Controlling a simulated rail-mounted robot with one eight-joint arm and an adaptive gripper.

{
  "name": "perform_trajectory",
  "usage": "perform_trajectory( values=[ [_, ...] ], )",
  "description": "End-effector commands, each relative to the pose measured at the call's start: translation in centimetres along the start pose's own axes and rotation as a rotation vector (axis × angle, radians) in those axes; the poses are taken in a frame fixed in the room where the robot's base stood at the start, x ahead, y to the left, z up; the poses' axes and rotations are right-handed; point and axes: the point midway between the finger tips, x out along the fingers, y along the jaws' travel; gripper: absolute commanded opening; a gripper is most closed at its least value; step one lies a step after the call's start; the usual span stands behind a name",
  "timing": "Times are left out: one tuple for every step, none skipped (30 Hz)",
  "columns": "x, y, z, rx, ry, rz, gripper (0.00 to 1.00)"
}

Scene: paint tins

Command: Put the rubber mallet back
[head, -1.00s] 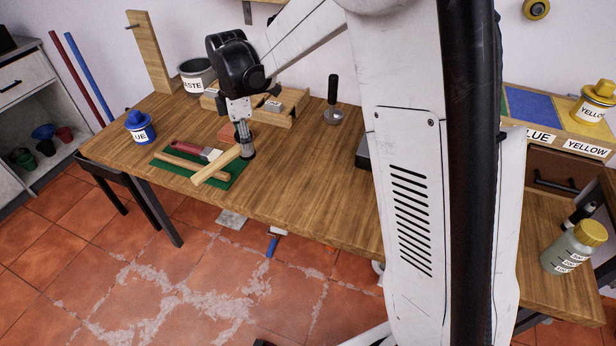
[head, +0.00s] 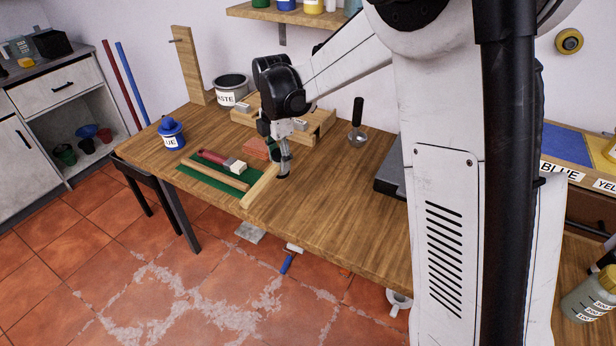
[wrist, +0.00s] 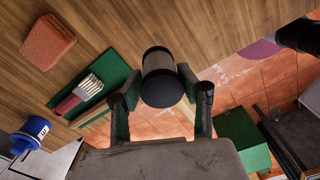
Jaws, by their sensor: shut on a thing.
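The rubber mallet has a pale wooden handle (head: 260,187) and a dark cylindrical head, which shows in the wrist view (wrist: 161,78). In the head view my gripper (head: 280,150) is over the workbench, right of the green mat (head: 190,178), and shut on the mallet. The handle slants toward the bench's front edge, beside the mat's right end. In the wrist view the mallet head is between my two fingers (wrist: 160,98). The handle is mostly hidden there. I cannot tell whether the mallet touches the bench.
A red-handled brush (head: 222,162) and a brown stick (head: 212,172) lie on the mat. A brick-red block (head: 256,148) lies behind. A blue tin (head: 171,133), waste bucket (head: 231,90) and upright wooden post with a peg (head: 188,65) stand left and behind.

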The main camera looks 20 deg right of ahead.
Motion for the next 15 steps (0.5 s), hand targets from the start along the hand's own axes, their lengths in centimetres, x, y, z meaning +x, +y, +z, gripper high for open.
perform_trajectory(
  values=[
    [0.6,-0.1,1.1,0.005,0.000,0.000,0.04],
    [0.9,-0.2,1.7,0.004,0.000,0.000,0.04],
    [1.4,-0.3,2.4,0.004,0.000,0.000,0.04],
    [1.7,-0.3,3.0,0.005,0.000,0.000,0.04],
    [2.0,-0.4,3.5,0.004,0.000,0.000,0.04],
    [2.5,-0.5,4.2,0.004,0.000,0.000,0.04],
    [2.8,-0.6,4.8,0.005,0.000,0.000,0.04],
    [3.1,-0.6,5.3,0.004,0.000,0.000,0.04],
    [3.5,-0.7,6.0,0.003,0.000,0.000,0.04],
    [3.8,-0.8,6.4,0.004,0.000,0.000,0.04],
    [4.1,-0.9,6.8,0.004,0.000,0.000,0.04],
    [4.4,-0.9,7.3,0.003,0.000,0.000,0.04],
    [4.5,-0.9,7.6,0.002,0.000,0.000,0.04],
    [4.7,-0.9,7.9,0.002,0.000,0.000,0.04],
    [4.9,-1.0,8.1,0.002,0.000,0.000,0.04]
  ],
)
